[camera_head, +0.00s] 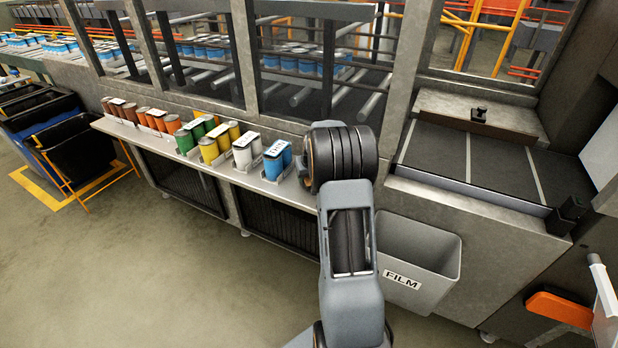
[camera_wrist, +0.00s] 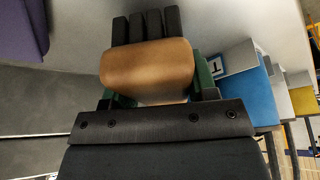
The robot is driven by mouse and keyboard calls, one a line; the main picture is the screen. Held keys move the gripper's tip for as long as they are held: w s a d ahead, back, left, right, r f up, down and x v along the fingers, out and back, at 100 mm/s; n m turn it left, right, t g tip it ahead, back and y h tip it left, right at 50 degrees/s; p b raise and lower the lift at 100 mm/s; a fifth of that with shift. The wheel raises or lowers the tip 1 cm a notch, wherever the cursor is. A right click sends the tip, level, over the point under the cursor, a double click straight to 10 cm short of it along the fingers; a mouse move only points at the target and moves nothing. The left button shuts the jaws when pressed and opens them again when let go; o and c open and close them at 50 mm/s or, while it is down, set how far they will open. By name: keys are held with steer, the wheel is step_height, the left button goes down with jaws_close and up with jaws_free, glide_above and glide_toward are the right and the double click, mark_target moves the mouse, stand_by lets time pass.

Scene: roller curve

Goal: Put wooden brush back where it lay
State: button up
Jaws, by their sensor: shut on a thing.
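The wooden brush (camera_wrist: 148,70) is a tan block with several dark strips at its far end in the wrist view. My gripper (camera_wrist: 155,88) is shut on it, with a green-edged finger on either side. In the head view my dark wrist (camera_head: 343,155) is over the right end of the grey shelf (camera_head: 285,190), right of the blue cans (camera_head: 277,160). There my arm hides the fingers and the brush. I cannot tell whether the brush touches the surface beneath it.
Several cans in coloured groups line the shelf to the left, including white cans (camera_head: 245,152) and yellow cans (camera_head: 213,148). A purple thing (camera_wrist: 22,28) is upper left. A grey FILM bin (camera_head: 415,262) stands below right.

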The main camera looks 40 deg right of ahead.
steer(key=shift+f, duration=0.75)
steer(key=shift+f, duration=0.2)
steer(key=o, duration=0.9)
